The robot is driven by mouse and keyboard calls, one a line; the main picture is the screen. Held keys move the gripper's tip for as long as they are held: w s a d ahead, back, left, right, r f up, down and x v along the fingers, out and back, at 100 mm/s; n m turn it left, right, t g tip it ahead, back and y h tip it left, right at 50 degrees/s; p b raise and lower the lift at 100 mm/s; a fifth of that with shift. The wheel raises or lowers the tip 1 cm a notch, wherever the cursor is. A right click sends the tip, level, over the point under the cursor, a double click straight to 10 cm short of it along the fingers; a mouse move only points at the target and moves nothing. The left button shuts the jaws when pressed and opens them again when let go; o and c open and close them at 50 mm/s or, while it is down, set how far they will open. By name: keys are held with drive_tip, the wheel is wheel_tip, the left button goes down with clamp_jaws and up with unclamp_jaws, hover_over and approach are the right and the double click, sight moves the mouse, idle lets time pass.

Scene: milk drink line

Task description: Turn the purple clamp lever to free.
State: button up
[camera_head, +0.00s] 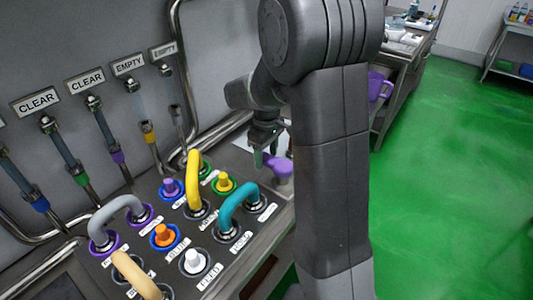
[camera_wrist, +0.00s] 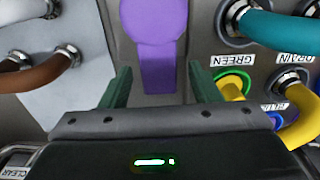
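The purple clamp lever (camera_wrist: 155,35) has a round head and a straight, narrower arm. In the wrist view its arm points down the picture, into the gap between my fingers. In the head view the lever (camera_head: 281,168) is at the panel's far right end, partly hidden by my gripper and arm. My gripper (camera_wrist: 160,88) has two green fingers standing apart, one on each side of the lever arm's line, with gaps on both sides. In the head view my gripper (camera_head: 264,157) is right beside the lever, pointing down. I cannot tell its height above it.
The panel holds a teal hose (camera_head: 236,203), a yellow hose (camera_head: 194,180), a grey hose (camera_head: 114,212) and several coloured plugs. Teal and yellow hoses are close right of my fingers in the wrist view. Pipes with CLEAR and EMPTY signs line the wall. Green floor (camera_head: 450,200) is open at right.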

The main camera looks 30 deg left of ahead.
sight(266, 157)
wheel_tip(266, 157, up, 14)
idle(0.6)
drive_tip(key=shift+f, duration=0.2)
wheel_tip(266, 157, down, 14)
drive_tip(key=shift+w+r+m, duration=0.2)
drive_tip(key=shift+w+m, duration=0.15)
drive_tip(key=shift+m, duration=0.35)
idle(0.4)
